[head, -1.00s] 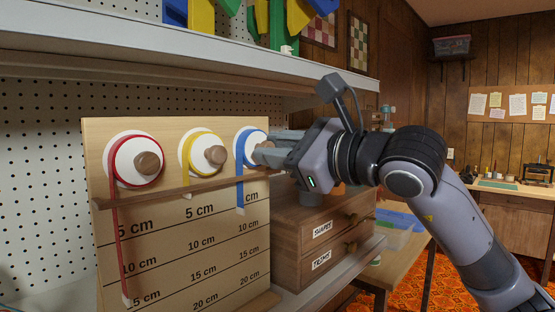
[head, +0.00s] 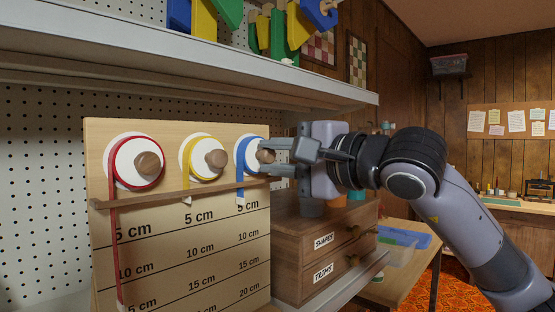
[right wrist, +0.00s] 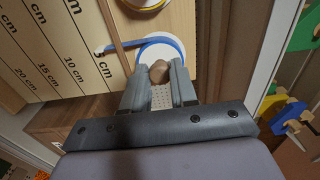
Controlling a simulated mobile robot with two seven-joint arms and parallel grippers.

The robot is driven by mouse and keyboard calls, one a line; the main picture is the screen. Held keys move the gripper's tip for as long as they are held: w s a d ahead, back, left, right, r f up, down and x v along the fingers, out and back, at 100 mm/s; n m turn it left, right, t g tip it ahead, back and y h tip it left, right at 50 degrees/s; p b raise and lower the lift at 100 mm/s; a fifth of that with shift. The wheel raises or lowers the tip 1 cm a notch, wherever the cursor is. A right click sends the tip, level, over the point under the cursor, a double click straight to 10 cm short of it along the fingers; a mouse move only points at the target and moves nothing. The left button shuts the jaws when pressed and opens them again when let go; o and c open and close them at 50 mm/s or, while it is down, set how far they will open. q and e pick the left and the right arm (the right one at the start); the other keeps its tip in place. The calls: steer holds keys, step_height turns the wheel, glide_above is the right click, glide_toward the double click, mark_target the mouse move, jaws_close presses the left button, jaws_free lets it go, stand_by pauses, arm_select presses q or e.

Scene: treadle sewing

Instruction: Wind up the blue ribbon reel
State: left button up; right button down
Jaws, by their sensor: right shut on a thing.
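The blue ribbon reel (head: 243,151) is the rightmost of three white reels on an upright wooden board (head: 102,245). Its short blue ribbon (head: 240,187) hangs over the ledge, the end just below it, above the 5 cm mark. In the right wrist view the blue reel (right wrist: 174,49) is just beyond my fingertips, with its ribbon (right wrist: 118,47) running left. My right gripper (head: 267,156) comes from the right and is shut on the reel's round wooden knob (right wrist: 159,70), one finger above and one below in the head view. My left gripper is not in view.
The red reel (head: 120,160) and yellow reel (head: 190,157) sit left along the board. A wooden ledge (head: 150,196) crosses below the reels. A metal shelf (head: 200,65) is overhead. A wooden drawer unit (head: 300,232) stands below my right gripper.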

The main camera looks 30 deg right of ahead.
steer(key=n, duration=0.5)
steer(key=shift+f+n, duration=0.1)
steer(key=shift+n, duration=0.2)
steer(key=n, duration=0.5)
steer(key=shift+n, duration=0.4)
steer(key=c, duration=0.9)
jaws_free()
steer(key=shift+d, duration=0.1)
steer(key=b+v, duration=0.1)
steer(key=v, duration=0.6)
steer(key=shift+s, duration=0.1)
